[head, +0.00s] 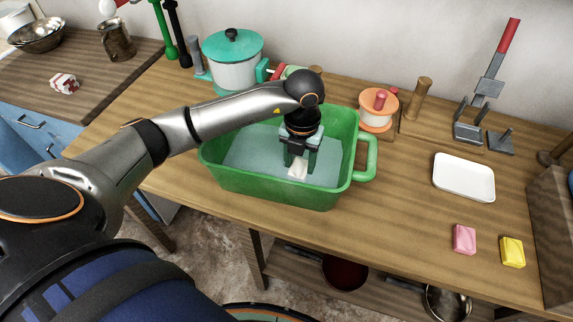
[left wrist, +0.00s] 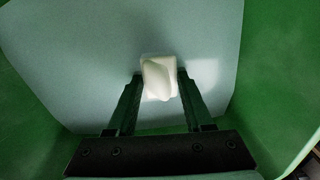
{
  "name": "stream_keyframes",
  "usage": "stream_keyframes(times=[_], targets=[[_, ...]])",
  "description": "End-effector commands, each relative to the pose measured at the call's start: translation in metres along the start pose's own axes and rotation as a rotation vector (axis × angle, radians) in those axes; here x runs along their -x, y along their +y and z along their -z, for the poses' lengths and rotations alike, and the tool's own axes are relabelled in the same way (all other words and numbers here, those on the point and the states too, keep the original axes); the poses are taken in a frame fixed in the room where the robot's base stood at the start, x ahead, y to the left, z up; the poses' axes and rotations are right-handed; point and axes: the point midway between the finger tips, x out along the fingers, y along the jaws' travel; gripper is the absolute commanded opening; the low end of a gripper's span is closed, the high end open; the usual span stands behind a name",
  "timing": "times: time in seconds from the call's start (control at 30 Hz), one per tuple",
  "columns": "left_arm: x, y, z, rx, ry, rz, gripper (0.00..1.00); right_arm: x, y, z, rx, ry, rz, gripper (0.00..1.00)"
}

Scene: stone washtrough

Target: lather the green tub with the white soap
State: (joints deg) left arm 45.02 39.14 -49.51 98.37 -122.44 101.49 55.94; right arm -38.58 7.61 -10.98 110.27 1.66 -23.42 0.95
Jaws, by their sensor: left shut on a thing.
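The green tub (head: 270,192) stands on the wooden worktop, with a pale blue-grey surface (head: 240,155) inside it. In the left wrist view the tub's green wall (left wrist: 285,75) surrounds that surface (left wrist: 90,40). My left gripper (head: 298,165) reaches down inside the tub and is shut on the white soap (head: 298,170). In the left wrist view the soap (left wrist: 158,78) sits between the two fingertips (left wrist: 158,88). I cannot tell whether the soap touches the surface below it. My right gripper is not in view.
A white tray (head: 463,178), a pink bar (head: 464,239) and a yellow bar (head: 512,251) lie to the right on the worktop (head: 400,225). A teal-lidded pot (head: 233,72) and an orange-lidded jar (head: 378,110) stand behind the tub. A grey metal stand (head: 480,110) is at the back right.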

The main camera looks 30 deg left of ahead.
Motion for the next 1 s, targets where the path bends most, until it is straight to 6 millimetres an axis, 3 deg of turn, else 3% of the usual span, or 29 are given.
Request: stream_keyframes(times=[0.17,0.6,1.0], targets=[[0.000,0.005,0.000,0.002,0.000,-0.001,0.00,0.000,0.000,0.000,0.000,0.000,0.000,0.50],[0.000,0.058,0.005,0.001,-0.001,-0.001,0.00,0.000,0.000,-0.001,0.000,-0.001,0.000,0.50],[0.000,0.057,0.006,-0.002,0.000,0.002,0.00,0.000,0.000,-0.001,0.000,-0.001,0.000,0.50]])
